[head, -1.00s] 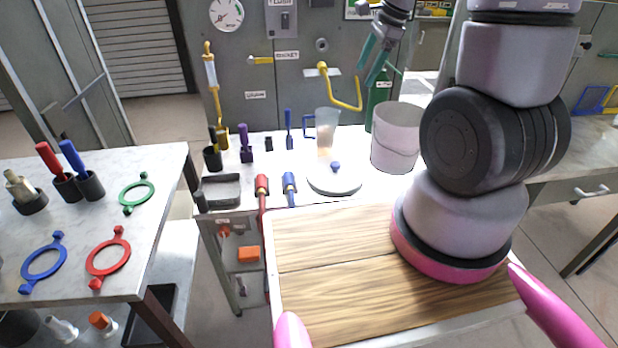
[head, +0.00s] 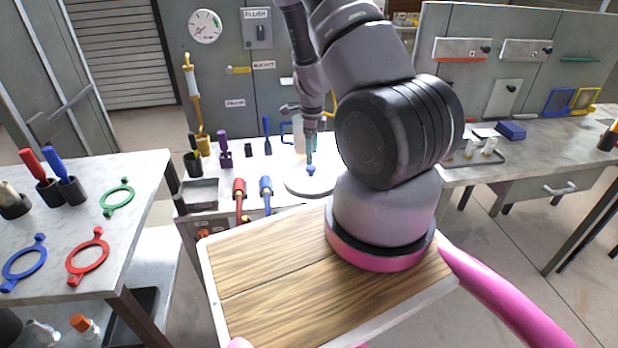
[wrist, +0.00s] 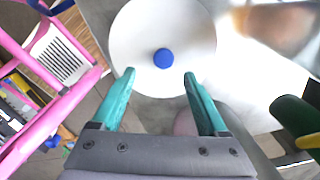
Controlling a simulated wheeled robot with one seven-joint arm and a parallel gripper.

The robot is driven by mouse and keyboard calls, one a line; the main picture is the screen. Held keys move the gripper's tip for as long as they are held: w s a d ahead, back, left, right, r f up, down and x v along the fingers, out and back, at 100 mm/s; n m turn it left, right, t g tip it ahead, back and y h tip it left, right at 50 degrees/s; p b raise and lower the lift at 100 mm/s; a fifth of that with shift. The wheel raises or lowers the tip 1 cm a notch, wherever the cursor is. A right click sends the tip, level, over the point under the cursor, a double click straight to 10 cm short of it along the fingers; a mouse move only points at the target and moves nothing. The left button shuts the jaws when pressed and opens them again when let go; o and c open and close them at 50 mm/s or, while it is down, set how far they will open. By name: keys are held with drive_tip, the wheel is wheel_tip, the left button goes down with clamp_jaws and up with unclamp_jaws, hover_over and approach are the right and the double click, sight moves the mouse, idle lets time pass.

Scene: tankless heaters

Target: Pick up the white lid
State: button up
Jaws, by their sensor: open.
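The white lid (head: 309,187) is a round disc with a blue knob (head: 311,170), lying on the white counter at the back. In the wrist view the lid (wrist: 135,35) fills the upper middle, with its blue knob (wrist: 163,58) near the centre. My gripper (wrist: 158,78) has two teal fingers spread apart and empty. The fingertips are just short of the knob, with the knob roughly midway between their lines. In the head view my gripper (head: 311,150) hangs down above the lid, its fingers partly hard to make out.
A red-handled tool (head: 239,188) and a blue-handled tool (head: 266,186) lie left of the lid. A grey tray (head: 200,192) is further left. A green bottle (wrist: 295,120) shows at the right of the wrist view. My arm hides part of the counter.

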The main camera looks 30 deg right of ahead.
sight(311, 167)
drive_tip(key=f, duration=0.5)
drive_tip(key=shift+w+f, duration=0.35)
drive_tip(key=shift+c, duration=0.4)
clamp_jaws()
idle(0.8)
